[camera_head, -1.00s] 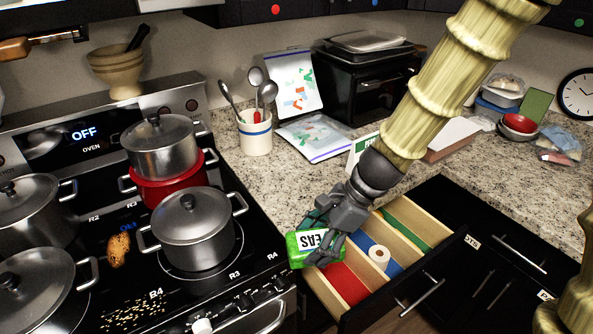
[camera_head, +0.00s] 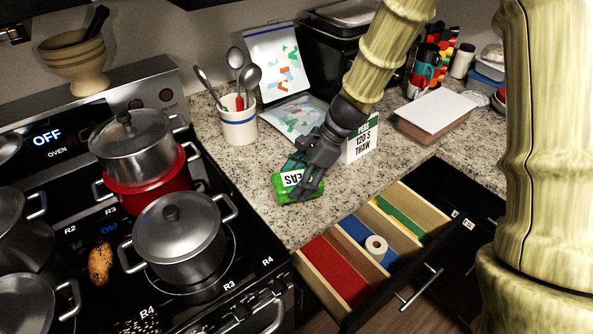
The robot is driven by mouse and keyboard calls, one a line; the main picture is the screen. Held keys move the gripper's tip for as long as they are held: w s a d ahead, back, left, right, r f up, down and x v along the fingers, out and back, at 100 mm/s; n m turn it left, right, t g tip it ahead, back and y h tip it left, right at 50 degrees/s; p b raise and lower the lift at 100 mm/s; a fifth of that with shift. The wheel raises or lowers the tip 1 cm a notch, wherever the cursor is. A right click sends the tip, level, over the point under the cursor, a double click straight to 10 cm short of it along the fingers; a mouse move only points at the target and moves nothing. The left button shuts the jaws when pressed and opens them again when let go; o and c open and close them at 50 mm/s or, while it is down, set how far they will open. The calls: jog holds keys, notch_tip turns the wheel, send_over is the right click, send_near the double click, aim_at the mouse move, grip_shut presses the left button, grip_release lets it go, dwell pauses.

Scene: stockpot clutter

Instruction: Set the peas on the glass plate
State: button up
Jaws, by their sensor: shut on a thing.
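My gripper (camera_head: 301,186) is shut on the bag, over the granite counter left of the open drawer. I cannot tell whether the bag touches the counter. The gripper covers the bag's right part. I see no glass plate that I can make out in this view.
The open drawer (camera_head: 315,275) with coloured compartments juts out below. Lidded pots (camera_head: 178,238) stand on the stove at left. Counter left of the peas is clear.

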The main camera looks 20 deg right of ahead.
aim_at(297, 175)
jog(key=w, duration=0.1)
jog(key=w+d, duration=0.1)
jog(key=w, duration=0.1)
jog(key=w+p, duration=0.1)
jog(key=shift+w+d+f, duration=0.15)
jog(key=shift+w+f, duration=0.1)
jog(key=shift+w+d, duration=0.15)
jog(key=shift+w, duration=0.3)
jog(key=shift+f+p, duration=0.85)
jog(key=shift+f, duration=0.9)
jog(key=shift+f, duration=0.2)
jog(key=o, duration=1.3)
jog(key=shift+r, duration=0.1)
